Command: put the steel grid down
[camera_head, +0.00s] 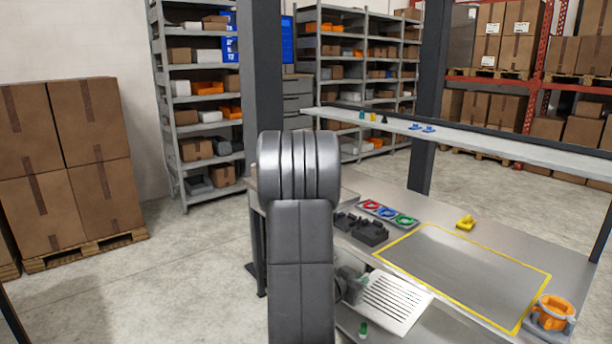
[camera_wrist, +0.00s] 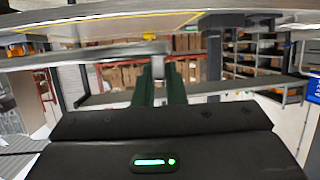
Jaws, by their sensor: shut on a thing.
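The steel grid (camera_head: 394,301), a pale slotted plate, is in the head view at the front edge of the bench, left of the yellow-outlined area. My gripper (camera_head: 353,285) is at its left side and shut on it. My arm hides part of the gripper. In the wrist view the two dark green fingers (camera_wrist: 159,82) reach forward, with a pale grey piece between their tips. The grid's slots cannot be made out clearly there. I cannot tell whether the grid touches the bench.
The yellow-outlined area (camera_head: 462,272) on the bench is empty. Behind the grid are black holders (camera_head: 368,232) and a tray with red, blue and green rings (camera_head: 388,213). A raised shelf (camera_head: 480,138) spans the back.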

